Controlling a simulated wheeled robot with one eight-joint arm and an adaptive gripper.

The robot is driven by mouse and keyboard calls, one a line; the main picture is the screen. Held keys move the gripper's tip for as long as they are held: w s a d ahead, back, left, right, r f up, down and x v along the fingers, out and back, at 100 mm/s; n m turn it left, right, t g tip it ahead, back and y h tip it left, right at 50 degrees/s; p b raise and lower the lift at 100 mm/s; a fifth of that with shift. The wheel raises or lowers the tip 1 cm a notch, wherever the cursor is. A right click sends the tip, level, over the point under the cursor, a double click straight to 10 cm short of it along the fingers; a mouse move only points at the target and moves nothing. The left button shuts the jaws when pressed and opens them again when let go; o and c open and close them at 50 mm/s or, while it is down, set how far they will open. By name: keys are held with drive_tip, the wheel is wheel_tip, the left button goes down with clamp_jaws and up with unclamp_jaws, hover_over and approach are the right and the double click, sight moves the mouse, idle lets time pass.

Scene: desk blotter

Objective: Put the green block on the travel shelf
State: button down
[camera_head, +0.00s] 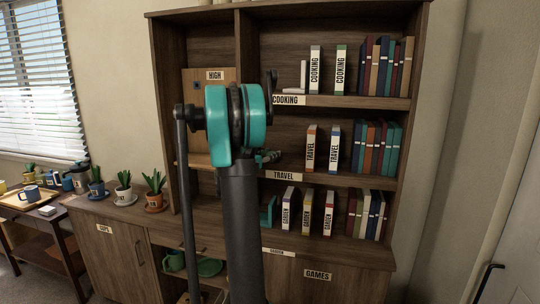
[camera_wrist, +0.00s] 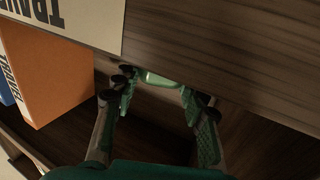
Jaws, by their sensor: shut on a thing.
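My gripper (camera_wrist: 160,92) is shut on the green block (camera_wrist: 160,79), which shows as a pale green piece between the fingertips in the wrist view. Part of my gripper (camera_head: 268,157) shows in the head view, just above the front edge of the travel shelf (camera_head: 340,180), left of the travel books. The block cannot be made out there; my arm covers much of that area. The travel label (camera_head: 284,175) is on the shelf's edge, and a travel label (camera_wrist: 60,22) also shows upside down in the wrist view. I cannot tell whether the block touches the shelf.
The cooking shelf (camera_head: 340,102) is above and the garden books (camera_head: 307,212) are below. An orange book (camera_wrist: 50,75) is close in the wrist view.

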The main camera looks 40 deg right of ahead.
drive_tip(key=c, duration=0.9)
unclamp_jaws()
drive_tip(key=shift+f, duration=0.1)
drive_tip(key=shift+o, duration=0.2)
drive_tip(key=v, duration=1.2)
drive_tip(key=shift+r, duration=0.25)
